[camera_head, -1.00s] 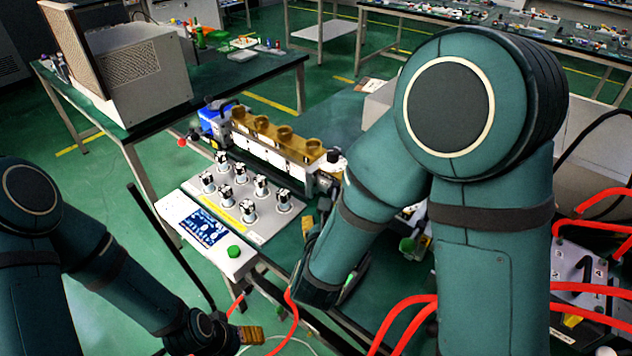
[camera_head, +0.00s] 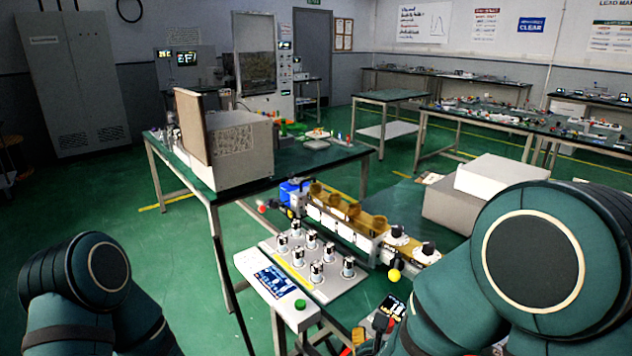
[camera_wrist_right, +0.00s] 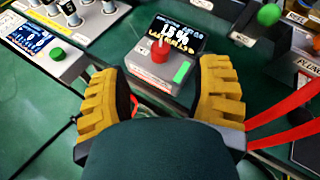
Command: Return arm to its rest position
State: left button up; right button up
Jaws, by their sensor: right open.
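My right arm (camera_head: 535,265) fills the lower right of the head view, bent, with its forearm hanging down past the bottom edge. My right gripper (camera_wrist_right: 160,78) shows in the wrist view with two yellow ribbed fingers spread wide apart. Nothing is held between them. A grey box with a lit display (camera_wrist_right: 172,40) and a red knob (camera_wrist_right: 161,51) lies beyond the fingertips. My left arm (camera_head: 85,290) is at the lower left of the head view, and its gripper is out of the picture.
A panel with several metal-topped cylinders (camera_head: 335,287), a small screen and a green button (camera_head: 300,304) sits on the green bench. A row of brass-coloured parts (camera_head: 354,208) stands behind it. Red hoses (camera_wrist_right: 280,105) run close to the right finger.

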jog(key=s+d+f+m+g+h, duration=0.1)
jog(key=s+d+f+m+g, duration=0.45)
jog(key=f, duration=0.35)
jog(key=s+a+f+m+g+y, duration=0.3)
jog(key=s+f+m+g, duration=0.55)
jog(key=s, duration=0.35)
jog(key=a+f+m+y, duration=0.3)
jog(key=a+m+y, duration=0.35)
jog(key=m, duration=0.55)
jog(key=shift+w+d+f+m+t, duration=0.25)
jog(key=shift+w+f+m+t, duration=0.45)
jog(key=shift+m, duration=0.95)
jog(key=shift+w+d+f+m+t, duration=0.1)
jog(key=shift+w+d+m+t, duration=0.2)
jog(key=shift+w+m, duration=1.1)
jog(key=shift+w+d+f+m+t, duration=0.2)
jog(key=shift+w+f+m+t, duration=0.3)
jog(key=shift+m, duration=1.45)
jog(key=shift+r, duration=0.15)
